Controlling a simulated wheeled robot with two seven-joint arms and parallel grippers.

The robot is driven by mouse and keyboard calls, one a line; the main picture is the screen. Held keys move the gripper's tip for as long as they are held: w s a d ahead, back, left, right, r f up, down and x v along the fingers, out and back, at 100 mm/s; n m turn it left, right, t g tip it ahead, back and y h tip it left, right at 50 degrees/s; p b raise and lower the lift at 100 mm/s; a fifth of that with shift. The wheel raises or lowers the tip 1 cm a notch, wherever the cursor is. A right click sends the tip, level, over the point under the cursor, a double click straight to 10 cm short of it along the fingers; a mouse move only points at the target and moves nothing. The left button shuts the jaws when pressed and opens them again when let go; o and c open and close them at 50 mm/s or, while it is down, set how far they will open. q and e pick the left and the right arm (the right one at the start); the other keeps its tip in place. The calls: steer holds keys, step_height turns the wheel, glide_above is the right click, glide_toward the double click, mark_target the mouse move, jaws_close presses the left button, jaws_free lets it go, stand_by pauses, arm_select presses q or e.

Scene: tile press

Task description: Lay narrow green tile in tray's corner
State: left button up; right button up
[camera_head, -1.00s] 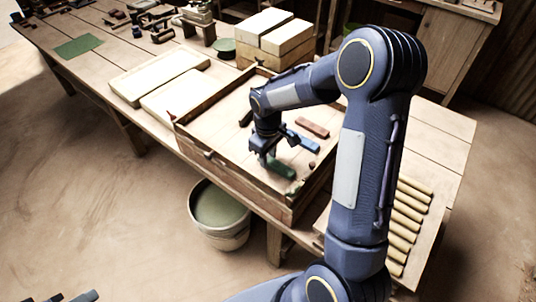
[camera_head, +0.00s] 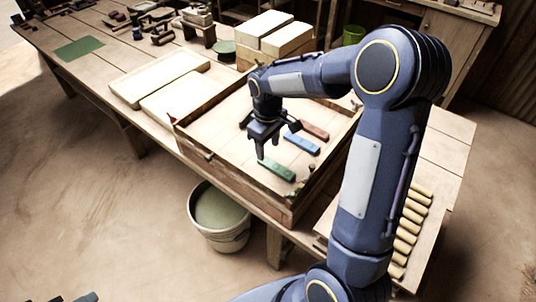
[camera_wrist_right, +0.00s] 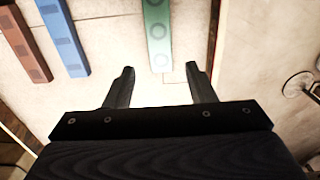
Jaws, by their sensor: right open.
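The narrow green tile (camera_head: 277,170) lies flat in the wooden tray (camera_head: 222,170), near its front wall and toward the front right corner. It also shows in the right wrist view (camera_wrist_right: 157,32), running up out of the picture. My right gripper (camera_head: 273,152) is open and empty, above the tray and just behind and left of the green tile. In the right wrist view its two fingertips (camera_wrist_right: 160,72) are spread, with the tile's near end beyond and between them. Dark tips of my left gripper (camera_head: 75,298) show at the bottom left edge; most of it is cut off.
A blue tile (camera_head: 302,144) and a red tile (camera_head: 314,131) lie behind the green one in the tray. Pale slabs (camera_head: 175,93) lie left of the tray, pale blocks (camera_head: 275,36) behind it. A bucket (camera_head: 218,215) stands on the floor in front.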

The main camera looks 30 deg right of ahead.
mark_target(268, 161)
step_height(268, 161, up, 7)
steer(key=s+a+r+m+t+y, duration=0.1)
steer(key=s+a+m+t+y, duration=0.1)
steer(key=s, duration=0.9)
steer(key=s+a+r+m+t+y, duration=0.1)
steer(key=s+a+m+t, duration=0.2)
steer(key=s, duration=0.8)
steer(key=shift+a+m+t+y, duration=0.35)
steer(key=shift+a+m, duration=0.25)
steer(key=shift+a, duration=0.55)
steer(key=shift+s, duration=0.1)
